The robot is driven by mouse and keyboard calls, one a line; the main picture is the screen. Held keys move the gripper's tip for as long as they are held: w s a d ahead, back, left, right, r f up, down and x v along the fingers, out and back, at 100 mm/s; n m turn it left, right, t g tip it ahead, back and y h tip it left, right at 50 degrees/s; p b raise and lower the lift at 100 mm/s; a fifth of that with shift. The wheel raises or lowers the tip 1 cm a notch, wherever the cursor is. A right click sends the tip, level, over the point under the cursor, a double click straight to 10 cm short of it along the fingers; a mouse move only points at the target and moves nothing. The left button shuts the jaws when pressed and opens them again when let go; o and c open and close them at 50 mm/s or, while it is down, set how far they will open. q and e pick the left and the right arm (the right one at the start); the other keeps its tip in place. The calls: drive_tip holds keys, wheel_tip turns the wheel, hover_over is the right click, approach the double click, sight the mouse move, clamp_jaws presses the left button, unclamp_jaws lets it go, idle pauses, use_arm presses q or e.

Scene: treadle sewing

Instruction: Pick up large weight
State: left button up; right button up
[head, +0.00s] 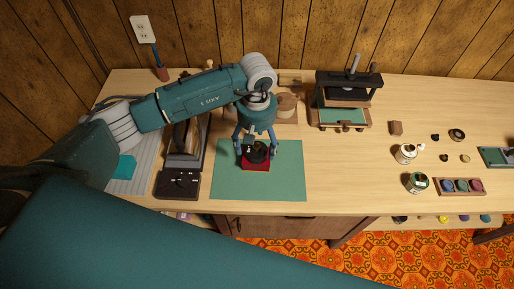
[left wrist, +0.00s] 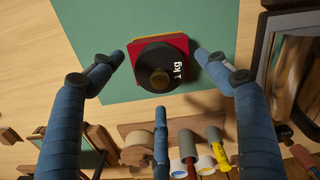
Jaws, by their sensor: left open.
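The large weight (head: 257,155) is a round black disc with a knob on top. In the left wrist view the weight (left wrist: 150,62) reads "1 kg" and its knob is brass. It sits on a red square piece (head: 257,167), with a yellow edge showing beneath in the wrist view, on the green mat (head: 286,178). My left gripper (head: 256,138) is open above the weight, pointing down. In the wrist view the blue fingers (left wrist: 160,72) are spread on both sides of the weight, apart from it, with a third finger below. My right gripper is not in view.
A small press (head: 345,98) stands behind right of the mat. A dark box (head: 178,184) and a tall framed item lie to the left, under my arm. Jars (head: 416,182) and a paint tray (head: 461,186) are farther right. The table between mat and jars is clear.

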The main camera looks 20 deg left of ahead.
use_arm(q)
wheel_tip(320, 180, down, 2)
drive_tip(key=shift+s+f, duration=0.1)
drive_tip(key=shift+f, duration=0.3)
drive_tip(key=shift+c, duration=1.3)
drive_tip(key=c, duration=0.8)
clamp_jaws()
drive_tip(key=shift+w+r, duration=0.2)
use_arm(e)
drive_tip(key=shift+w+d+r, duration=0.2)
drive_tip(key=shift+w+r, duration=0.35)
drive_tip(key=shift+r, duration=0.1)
